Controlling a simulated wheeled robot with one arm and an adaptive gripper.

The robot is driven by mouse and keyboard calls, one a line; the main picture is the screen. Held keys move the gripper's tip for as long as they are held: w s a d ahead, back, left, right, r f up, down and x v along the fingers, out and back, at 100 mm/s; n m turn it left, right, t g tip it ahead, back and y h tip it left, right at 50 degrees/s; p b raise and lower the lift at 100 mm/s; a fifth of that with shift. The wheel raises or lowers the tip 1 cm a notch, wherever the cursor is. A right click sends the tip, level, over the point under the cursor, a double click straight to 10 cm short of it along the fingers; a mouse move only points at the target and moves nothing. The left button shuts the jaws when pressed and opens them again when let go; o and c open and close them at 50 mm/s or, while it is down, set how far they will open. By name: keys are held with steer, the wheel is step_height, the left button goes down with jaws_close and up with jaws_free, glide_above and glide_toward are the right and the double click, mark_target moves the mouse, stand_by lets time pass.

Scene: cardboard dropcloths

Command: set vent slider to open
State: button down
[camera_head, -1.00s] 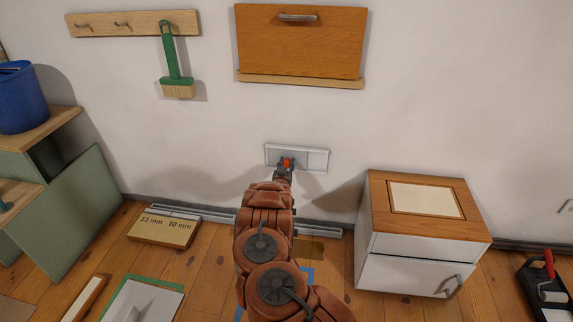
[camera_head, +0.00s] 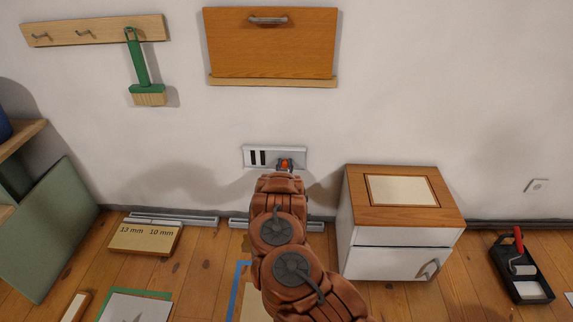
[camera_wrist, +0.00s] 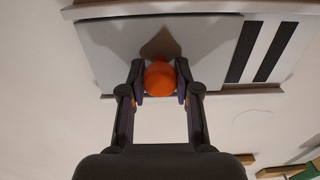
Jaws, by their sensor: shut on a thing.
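The vent (camera_head: 252,158) is a pale rectangular frame low on the wall. Two dark slots show at its left end in the head view and at the right end in the wrist view (camera_wrist: 272,48). Its slider plate (camera_wrist: 100,42) covers the rest of the vent. My gripper (camera_wrist: 160,82) is shut on the slider's orange knob (camera_wrist: 160,78), with one finger on each side. In the head view the knob (camera_head: 285,163) shows red-orange at the vent's right part, and my arm hides most of the gripper.
A white cabinet with a wooden top (camera_head: 402,215) stands close to the right of my arm. A wooden flap with a handle (camera_head: 270,50) hangs above the vent. A green brush (camera_head: 140,70) hangs at upper left. A paint tray (camera_head: 525,275) lies at far right.

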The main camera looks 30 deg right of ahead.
steer(key=c, duration=0.8)
jaws_free()
steer(key=shift+s+d, duration=0.15)
steer(key=shift+d, duration=0.15)
steer(key=shift+s+a, duration=0.1)
steer(key=shift+a, duration=0.1)
steer(key=shift+s+a+f, duration=0.1)
steer(key=shift+s, duration=0.15)
steer(key=shift+s+a, duration=0.4)
steer(key=shift+s, duration=0.15)
steer(key=shift+v, duration=4.95)
